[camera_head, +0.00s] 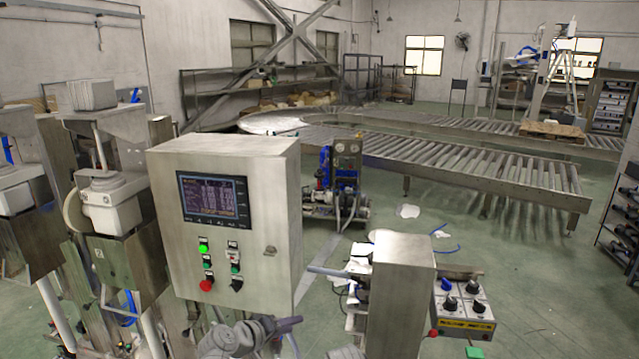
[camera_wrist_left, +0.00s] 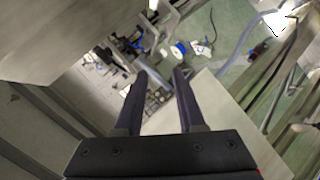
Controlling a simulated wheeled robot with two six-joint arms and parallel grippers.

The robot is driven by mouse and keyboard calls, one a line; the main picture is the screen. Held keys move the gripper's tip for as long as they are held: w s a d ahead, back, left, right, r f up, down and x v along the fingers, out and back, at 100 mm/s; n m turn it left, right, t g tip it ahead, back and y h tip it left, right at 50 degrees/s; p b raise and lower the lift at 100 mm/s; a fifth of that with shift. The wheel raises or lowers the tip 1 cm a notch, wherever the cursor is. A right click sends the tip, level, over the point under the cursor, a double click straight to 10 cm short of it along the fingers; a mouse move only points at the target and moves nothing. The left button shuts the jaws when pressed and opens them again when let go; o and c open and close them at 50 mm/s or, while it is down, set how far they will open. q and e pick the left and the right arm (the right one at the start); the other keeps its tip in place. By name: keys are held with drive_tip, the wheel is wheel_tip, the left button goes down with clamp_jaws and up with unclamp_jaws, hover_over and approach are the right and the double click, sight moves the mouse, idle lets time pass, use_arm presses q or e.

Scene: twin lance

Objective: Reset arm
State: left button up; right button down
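My left arm rises into the bottom of the head view, with its grey wrist and dark gripper (camera_head: 286,326) low in front of the steel control cabinet (camera_head: 225,228). In the left wrist view the two dark fingers of my left gripper (camera_wrist_left: 161,79) stand apart with nothing held between them. The gripper is open. My right gripper does not show in either view.
The cabinet has a screen (camera_head: 214,198), a lit green button (camera_head: 203,245) and a red knob (camera_head: 206,285). A steel post (camera_head: 400,290) and a knob panel (camera_head: 465,305) stand to its right. Roller conveyors (camera_head: 480,170) lie behind. Green floor (camera_head: 540,290) is clear at right.

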use_arm(q)
drive_tip(key=s+a+f+m+g+y, duration=0.5)
drive_tip(key=s+a+f+g+y, duration=0.3)
drive_tip(key=s+f, duration=0.45)
drive_tip(key=s+d+f+m+g+b, duration=0.1)
drive_tip(key=s+d+f+m+b, duration=0.1)
drive_tip(key=d, duration=0.3)
drive_tip(key=s+d+f+m+g+b, duration=0.1)
drive_tip(key=s+d+f+b, duration=0.1)
drive_tip(key=s+d, duration=0.3)
drive_tip(key=shift+d+m+y+b, duration=0.3)
drive_tip(key=shift+m+b, duration=0.1)
drive_tip(key=shift+b, duration=0.15)
